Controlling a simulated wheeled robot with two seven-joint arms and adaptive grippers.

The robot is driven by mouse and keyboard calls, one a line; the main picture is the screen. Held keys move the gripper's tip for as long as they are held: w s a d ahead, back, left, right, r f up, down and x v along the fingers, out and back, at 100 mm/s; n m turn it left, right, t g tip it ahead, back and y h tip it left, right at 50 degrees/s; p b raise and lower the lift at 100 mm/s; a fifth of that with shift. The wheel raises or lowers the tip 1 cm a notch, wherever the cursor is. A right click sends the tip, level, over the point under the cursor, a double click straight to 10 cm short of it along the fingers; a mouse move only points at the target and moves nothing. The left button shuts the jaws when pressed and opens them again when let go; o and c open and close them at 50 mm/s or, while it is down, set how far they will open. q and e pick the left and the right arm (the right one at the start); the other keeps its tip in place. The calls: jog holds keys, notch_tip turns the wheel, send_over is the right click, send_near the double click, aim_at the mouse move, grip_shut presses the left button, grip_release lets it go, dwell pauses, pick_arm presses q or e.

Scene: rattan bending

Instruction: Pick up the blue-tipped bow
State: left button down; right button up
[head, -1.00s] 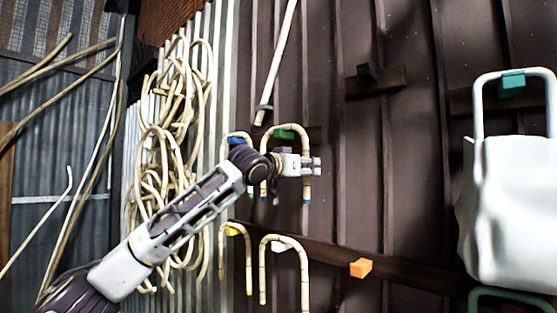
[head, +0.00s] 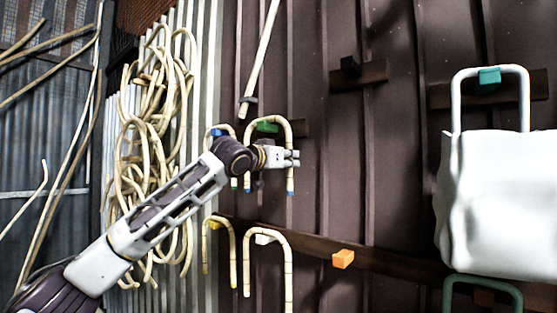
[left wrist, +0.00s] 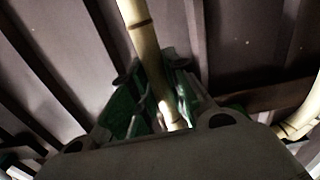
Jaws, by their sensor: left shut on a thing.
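The blue-tipped bow (head: 287,128) is a pale rattan arch with a blue band near the lower end of its right leg. In the head view its top passes over a green peg (head: 267,127) on the dark wall. My left gripper (head: 290,158) is at the right leg, above the blue band, and is shut on it. The left wrist view shows the pale jointed rattan (left wrist: 143,40) between the green-padded fingers (left wrist: 155,105). My right gripper is not in view.
Another bow hangs by a blue peg (head: 216,132) just left. Below are bows on a yellow peg (head: 214,225) and a white peg (head: 264,239). An orange peg (head: 343,258) is bare. Coiled rattan (head: 152,150) hangs left; a white bag (head: 500,205) hangs right.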

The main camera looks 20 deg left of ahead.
aim_at(289, 129)
pick_arm(q)
notch_tip(289, 129, up, 16)
jog(key=shift+r+p, duration=0.1)
jog(key=shift+p, duration=1.15)
jog(key=shift+r, duration=0.75)
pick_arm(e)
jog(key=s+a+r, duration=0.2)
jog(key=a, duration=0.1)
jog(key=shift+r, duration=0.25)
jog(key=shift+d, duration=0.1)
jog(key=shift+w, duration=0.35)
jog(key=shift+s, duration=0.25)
